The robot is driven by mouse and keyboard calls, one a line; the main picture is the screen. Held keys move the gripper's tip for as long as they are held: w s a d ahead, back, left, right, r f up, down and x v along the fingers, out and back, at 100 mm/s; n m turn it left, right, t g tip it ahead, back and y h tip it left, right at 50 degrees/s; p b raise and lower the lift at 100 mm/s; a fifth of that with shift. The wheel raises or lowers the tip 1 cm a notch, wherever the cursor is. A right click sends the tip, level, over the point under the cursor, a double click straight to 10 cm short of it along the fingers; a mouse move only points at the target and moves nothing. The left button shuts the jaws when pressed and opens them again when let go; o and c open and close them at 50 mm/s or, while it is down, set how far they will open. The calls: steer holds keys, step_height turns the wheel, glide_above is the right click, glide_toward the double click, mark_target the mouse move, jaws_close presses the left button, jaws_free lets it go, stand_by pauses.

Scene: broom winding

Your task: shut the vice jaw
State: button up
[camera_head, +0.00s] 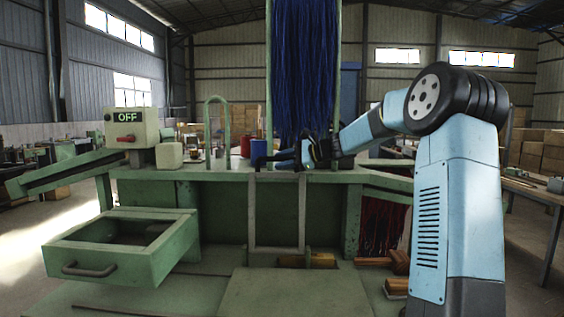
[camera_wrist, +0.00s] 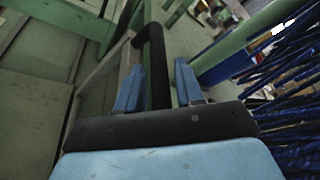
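My gripper (camera_head: 277,156) is at the top of the green bench, just above a grey upright frame (camera_head: 277,250) that hangs at its front. In the wrist view its two blue fingers (camera_wrist: 157,88) stand apart. A dark bar (camera_wrist: 157,65) runs between the fingers, with narrow gaps seeming to show on both sides. The bar bends over at its far end, near a grey frame member (camera_wrist: 92,82). I cannot clearly tell which part is the vice jaw; the frame and dark bar may belong to it. My arm hides part of the bench top.
Blue bristles (camera_head: 305,65) hang between green posts behind my gripper. A red can (camera_head: 245,146) and blue can (camera_head: 258,149) stand left of it. An open drawer (camera_head: 120,245) juts out at left, below a control box marked OFF (camera_head: 131,127).

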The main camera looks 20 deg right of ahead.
jaws_close()
steer(key=shift+d+r, duration=0.1)
